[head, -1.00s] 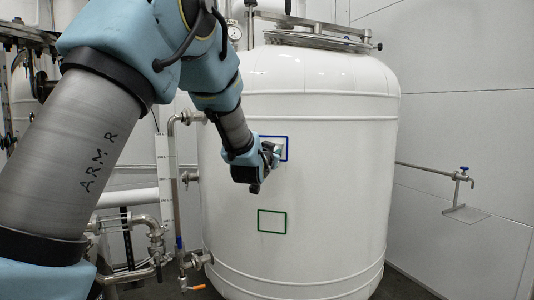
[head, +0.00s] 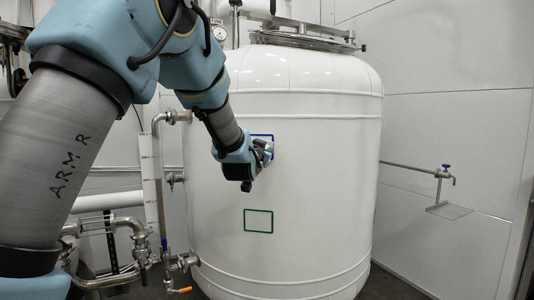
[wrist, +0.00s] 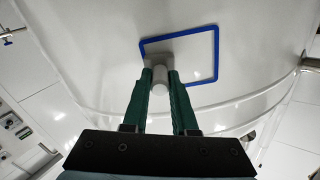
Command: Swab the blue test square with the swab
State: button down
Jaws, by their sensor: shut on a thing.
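The blue test square is a blue outline on the side of a white tank; it shows partly behind my gripper in the head view (head: 264,134) and more fully in the wrist view (wrist: 217,50). My gripper (head: 263,150) is in front of the square's lower left part. In the wrist view my gripper's green fingers (wrist: 161,78) are shut on the swab (wrist: 172,50), which is grey with a wide head and a round handle. The swab's head overlaps the square's left side and lower left corner. I cannot tell whether it touches the tank.
The white tank (head: 315,190) also bears a green outlined square (head: 258,221) below the blue one. Steel pipes and valves (head: 130,235) stand at the tank's left. A thin pipe with a blue-handled tap (head: 446,168) sticks out at the right.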

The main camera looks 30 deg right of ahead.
jog(key=w+a+b, duration=0.2)
jog(key=w+a, duration=0.3)
jog(key=shift+w+a, duration=0.2)
jog(key=shift+a, duration=0.1)
dwell(0.5)
jog(key=b+v, duration=0.3)
jog(key=v, duration=0.3)
dwell(0.5)
jog(key=shift+s, duration=0.15)
jog(key=b+v, duration=0.1)
jog(key=v, duration=0.2)
dwell(0.3)
dwell(0.4)
